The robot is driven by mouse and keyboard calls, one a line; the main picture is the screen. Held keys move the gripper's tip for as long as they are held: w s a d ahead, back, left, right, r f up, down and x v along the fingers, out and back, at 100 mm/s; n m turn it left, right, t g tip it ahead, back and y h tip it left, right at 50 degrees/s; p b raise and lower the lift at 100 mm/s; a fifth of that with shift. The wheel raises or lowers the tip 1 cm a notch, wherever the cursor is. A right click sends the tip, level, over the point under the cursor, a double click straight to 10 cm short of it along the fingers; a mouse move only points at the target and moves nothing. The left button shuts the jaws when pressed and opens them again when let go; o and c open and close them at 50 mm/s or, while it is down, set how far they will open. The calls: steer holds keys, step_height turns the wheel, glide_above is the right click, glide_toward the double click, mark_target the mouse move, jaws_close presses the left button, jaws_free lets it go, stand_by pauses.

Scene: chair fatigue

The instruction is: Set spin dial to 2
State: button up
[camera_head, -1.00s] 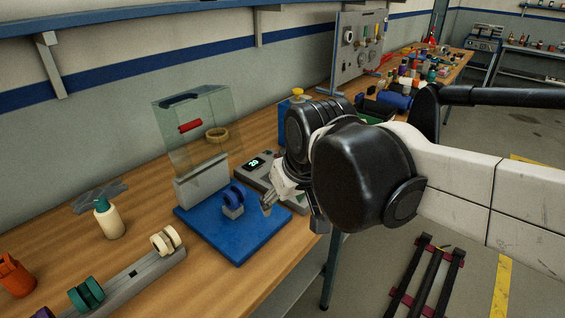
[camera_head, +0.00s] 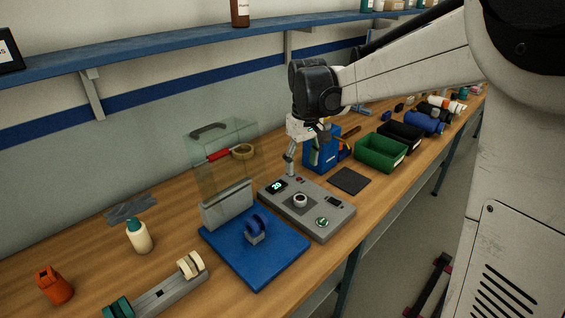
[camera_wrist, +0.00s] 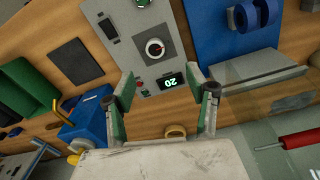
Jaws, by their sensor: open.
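The spin dial (camera_head: 299,201) is a round white-rimmed knob on a dark square in the middle of the grey control panel (camera_head: 327,222). In the wrist view the dial (camera_wrist: 155,48) shows a dark centre with a pale mark, beyond my fingertips. The green display (camera_head: 276,187) reads 20; it appears upside down in the wrist view (camera_wrist: 171,82). My gripper (camera_head: 290,165) is above the panel's back edge, near the display. In the wrist view my gripper (camera_wrist: 160,80) is open and empty, its fingers apart on either side of the display.
A blue plate (camera_head: 262,262) with a blue wheel (camera_head: 256,227) and a raised clear guard (camera_head: 222,160) stands left of the panel. A blue box (camera_head: 321,155) stands behind it. Green (camera_head: 381,152) and black (camera_head: 404,136) bins sit to the right. A dark mat (camera_head: 350,180) lies flat.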

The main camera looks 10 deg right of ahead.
mark_target(300, 198)
steer(key=shift+g, duration=0.3)
steer(key=f, duration=0.5)
steer(key=w+f, duration=0.1)
steer(key=f, duration=0.3)
steer(key=w+f+p, duration=0.1)
steer(key=f, duration=0.4)
steer(key=shift+w+d+f, duration=0.1)
steer(key=shift+d+f, duration=0.25)
steer(key=shift+d, duration=0.05)
steer(key=c, duration=1.1)
steer(key=shift+c, duration=0.2)
